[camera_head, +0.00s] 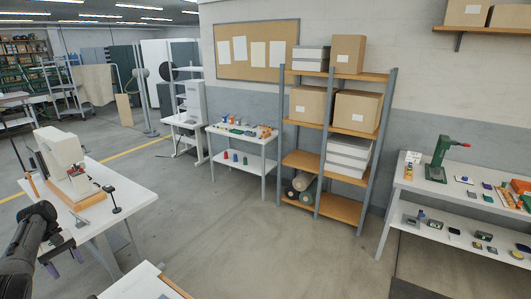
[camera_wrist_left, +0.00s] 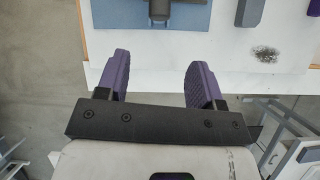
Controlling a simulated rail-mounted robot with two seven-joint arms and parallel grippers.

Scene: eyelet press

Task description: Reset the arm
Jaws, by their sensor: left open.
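My left arm comes in from the lower left in the head view, dark and angled over the floor by the left table (camera_head: 135,177). My left gripper (camera_head: 66,264), with purple fingers, is beside that table's front edge. In the left wrist view the gripper (camera_wrist_left: 160,82) is open, with its two purple fingers wide apart and nothing between them. Beyond the fingertips is a white tabletop (camera_wrist_left: 150,47). A green press (camera_head: 440,157) with a red-tipped lever stands on the right table, far from the gripper. My right gripper is not in view.
A white machine (camera_head: 60,153) and a small black stand (camera_head: 113,198) are on the left table. A blue-grey mat (camera_wrist_left: 115,12) and a dark speckled patch (camera_wrist_left: 265,54) show in the wrist view. A shelf (camera_head: 319,159) holds boxes. The middle floor (camera_head: 270,240) is clear.

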